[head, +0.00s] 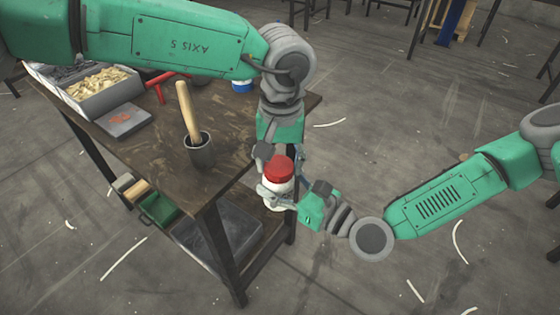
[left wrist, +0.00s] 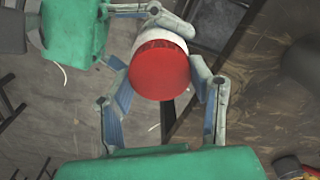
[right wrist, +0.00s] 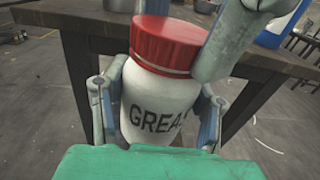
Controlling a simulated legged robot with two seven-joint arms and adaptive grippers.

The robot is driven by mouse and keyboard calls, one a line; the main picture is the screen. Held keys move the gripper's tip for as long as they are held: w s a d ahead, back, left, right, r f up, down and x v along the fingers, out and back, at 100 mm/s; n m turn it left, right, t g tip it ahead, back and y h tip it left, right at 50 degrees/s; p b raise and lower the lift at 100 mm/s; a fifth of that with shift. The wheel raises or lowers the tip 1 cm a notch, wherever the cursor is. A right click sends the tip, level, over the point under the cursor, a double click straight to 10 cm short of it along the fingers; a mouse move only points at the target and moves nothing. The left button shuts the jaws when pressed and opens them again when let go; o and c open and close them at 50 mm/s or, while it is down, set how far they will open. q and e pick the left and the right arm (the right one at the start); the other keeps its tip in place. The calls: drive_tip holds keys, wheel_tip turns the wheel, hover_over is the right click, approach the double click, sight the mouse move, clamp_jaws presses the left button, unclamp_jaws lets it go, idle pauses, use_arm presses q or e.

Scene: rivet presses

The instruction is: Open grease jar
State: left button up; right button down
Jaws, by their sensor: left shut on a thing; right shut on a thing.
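The grease jar (head: 283,203) is white with a red lid (head: 279,168). It is held upright in the air just off the table's right edge. In the right wrist view, its body (right wrist: 150,115) shows part of the lettering "GREASE", and the lid (right wrist: 168,42) sits on top. My right gripper (head: 279,195) is shut around the white body from the side. My left gripper (head: 268,165) comes from above and is shut on the red lid, which the left wrist view shows between its fingers (left wrist: 166,90). Whether the lid is loosened cannot be seen.
The brown table (head: 165,165) is left of the jar. On it are a grey cup (head: 201,152) with a wooden-handled tool, a bin (head: 102,92) of brass-coloured pieces and a blue-and-white container (head: 242,86). A green tray (head: 159,209) is on a lower level. The floor to the right is open.

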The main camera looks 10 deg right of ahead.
use_arm(q)
drive_tip(key=n, duration=0.4)
drive_tip(key=d+n, duration=0.1)
drive_tip(key=n, duration=0.1)
drive_tip(key=shift+s+n, duration=0.25)
drive_tip(key=shift+n, duration=0.15)
drive_tip(key=n, duration=0.6)
drive_tip(key=shift+w+a+r+n, duration=0.1)
drive_tip(key=shift+w+a+n, duration=0.1)
drive_tip(key=shift+n, duration=0.1)
drive_tip(key=n, duration=0.6)
drive_tip(key=shift+w+a+n, duration=0.15)
drive_tip(key=shift+a+n, duration=0.1)
drive_tip(key=shift+n, duration=0.05)
drive_tip(key=n, duration=0.4)
drive_tip(key=shift+a+r, duration=0.1)
drive_tip(key=n, duration=0.4)
drive_tip(key=shift+a+n, duration=0.15)
drive_tip(key=shift+n, duration=0.25)
drive_tip(key=n, duration=0.6)
drive_tip(key=shift+a+n, duration=0.15)
drive_tip(key=shift+n, duration=0.15)
drive_tip(key=n, duration=1)
drive_tip(key=shift+s+n, duration=0.35)
drive_tip(key=shift+n, duration=0.05)
drive_tip(key=shift+s, duration=0.1)
